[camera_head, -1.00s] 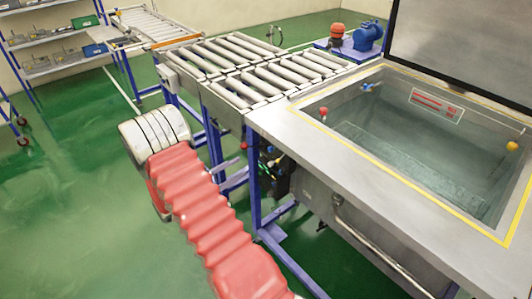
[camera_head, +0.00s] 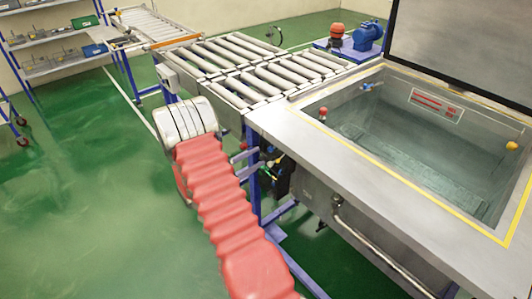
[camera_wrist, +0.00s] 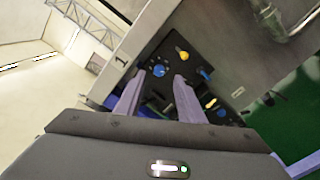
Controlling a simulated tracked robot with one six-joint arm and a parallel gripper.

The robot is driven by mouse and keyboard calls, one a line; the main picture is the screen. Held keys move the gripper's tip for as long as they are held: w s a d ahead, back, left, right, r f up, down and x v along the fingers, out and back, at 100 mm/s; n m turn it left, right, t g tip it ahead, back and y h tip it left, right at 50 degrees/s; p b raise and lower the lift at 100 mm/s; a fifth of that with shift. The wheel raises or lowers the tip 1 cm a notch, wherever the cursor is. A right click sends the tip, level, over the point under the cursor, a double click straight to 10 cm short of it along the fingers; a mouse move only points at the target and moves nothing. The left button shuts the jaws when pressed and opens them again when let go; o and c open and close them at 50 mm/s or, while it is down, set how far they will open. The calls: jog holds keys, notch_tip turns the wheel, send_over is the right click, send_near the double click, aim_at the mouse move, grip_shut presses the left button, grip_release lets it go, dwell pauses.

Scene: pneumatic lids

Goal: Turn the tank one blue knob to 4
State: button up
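In the wrist view, a dark control panel (camera_wrist: 190,72) is set below a grey metal edge marked "1". A blue knob (camera_wrist: 159,70) with a dial around it sits at the panel's left. My gripper (camera_wrist: 159,76) is open, its two fingers apart and pointing at the panel. The blue knob appears between the fingertips in the picture; no contact is visible, and I cannot tell the distance. The knob's setting is too small to read. In the head view the panel is mostly hidden, and my gripper is out of sight behind my red-sleeved arm.
A yellow knob (camera_wrist: 183,56) and another blue knob (camera_wrist: 205,73) are close by on the panel. The water tank (camera_head: 290,122) fills the right of the head view. A roller conveyor (camera_head: 235,65) adjoins it, on blue legs near my arm. Green floor is clear at left.

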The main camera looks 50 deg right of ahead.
aim_at(269, 151)
jog(key=shift+x, duration=2.65)
